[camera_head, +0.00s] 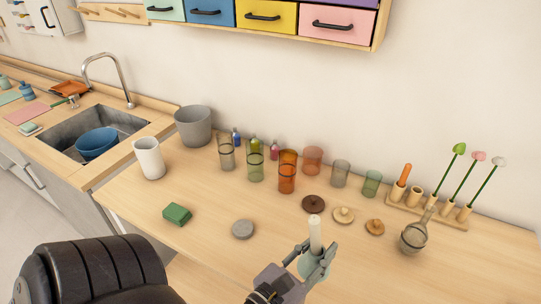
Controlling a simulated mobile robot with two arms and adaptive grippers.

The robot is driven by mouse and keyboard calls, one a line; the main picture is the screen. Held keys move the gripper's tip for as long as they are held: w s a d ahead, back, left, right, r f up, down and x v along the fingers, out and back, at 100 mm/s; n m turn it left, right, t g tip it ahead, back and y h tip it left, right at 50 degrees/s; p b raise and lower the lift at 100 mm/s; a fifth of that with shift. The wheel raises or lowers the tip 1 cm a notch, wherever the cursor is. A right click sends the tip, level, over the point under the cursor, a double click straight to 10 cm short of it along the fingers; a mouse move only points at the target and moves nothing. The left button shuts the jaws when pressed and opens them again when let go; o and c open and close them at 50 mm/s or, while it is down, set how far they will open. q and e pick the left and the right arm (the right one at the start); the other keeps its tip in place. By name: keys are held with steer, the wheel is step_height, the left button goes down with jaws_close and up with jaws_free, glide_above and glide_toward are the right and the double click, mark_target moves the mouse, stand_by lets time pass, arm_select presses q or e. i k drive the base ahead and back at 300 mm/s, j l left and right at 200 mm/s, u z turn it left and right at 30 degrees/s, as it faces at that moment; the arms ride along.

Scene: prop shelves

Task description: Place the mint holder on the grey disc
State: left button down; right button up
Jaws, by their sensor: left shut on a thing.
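The mint holder (311,268) is a pale green cup-like piece with a white candle (315,234) standing upright in it. My left gripper (314,256) is shut on the mint holder at the front of the counter, its fingers on either side and partly hiding it. The grey disc (243,229) lies flat on the counter, to the left of and a little farther back than the gripper. Nothing is on the disc. My right gripper is not in view.
A green block (177,214) lies left of the disc. Brown (313,204), pale (343,215) and tan (375,227) lids lie behind the gripper. Several glasses stand farther back, including an orange one (287,178). A ladle (414,237) stands right. The counter between gripper and disc is clear.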

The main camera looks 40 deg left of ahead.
mark_target(242, 228)
steer(key=i+l+u, duration=0.15)
steer(key=u, duration=0.15)
steer(key=i+l+u, duration=0.15)
steer(key=u, duration=0.2)
steer(key=i+u, duration=0.1)
steer(key=u, duration=0.9)
